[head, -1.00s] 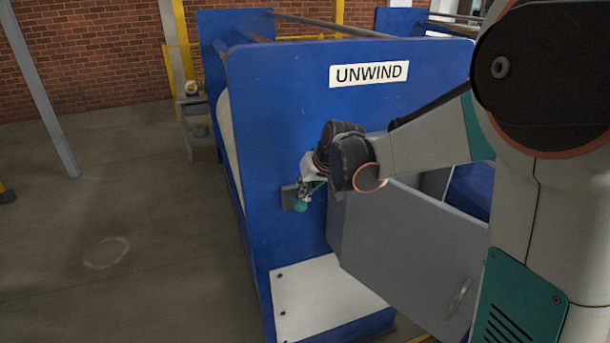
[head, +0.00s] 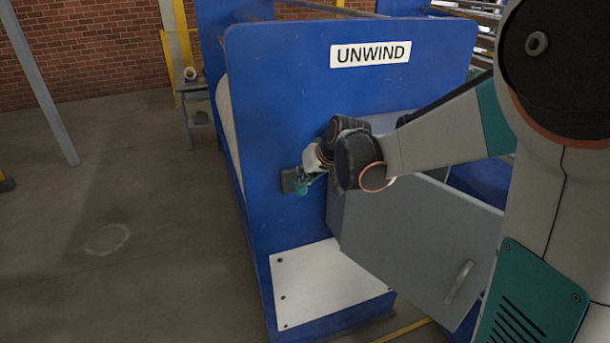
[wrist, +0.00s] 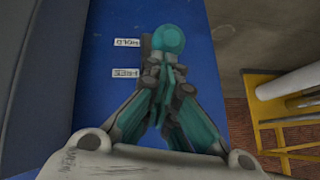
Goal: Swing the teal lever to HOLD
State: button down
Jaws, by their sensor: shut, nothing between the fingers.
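The teal lever's round knob (wrist: 168,38) shows at the top of the wrist view, to the right of the HOLD label (wrist: 127,43) and roughly level with it. The FREE label (wrist: 125,73) is lower in that view. In the head view the knob (head: 301,188) is small, beside a dark plate (head: 290,181) on the blue panel. My gripper (wrist: 164,66) is shut and empty, its fingertips right by the knob. I cannot tell whether they touch it. The fingers hide the lever's shaft. My gripper also shows in the head view (head: 309,180).
The blue panel (head: 270,120) carries an UNWIND sign (head: 370,53). A grey door (head: 415,235) with a handle (head: 459,282) stands to the right, below my forearm. A small stand (head: 198,115) is at the back left. The floor at left is mostly clear.

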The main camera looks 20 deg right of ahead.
jog(key=s+f+t+b, duration=0.1)
jog(key=f+t+b, duration=0.2)
jog(key=f+b, duration=0.3)
jog(key=s+f+t+b, duration=0.2)
jog(key=f+b, duration=0.4)
jog(key=b, duration=0.5)
jog(key=shift+s+n+t+y+b, duration=0.3)
jog(key=shift+t+y, duration=0.1)
jog(key=shift+t, duration=0.3)
jog(key=shift+d, duration=0.15)
jog(key=shift+r, duration=0.15)
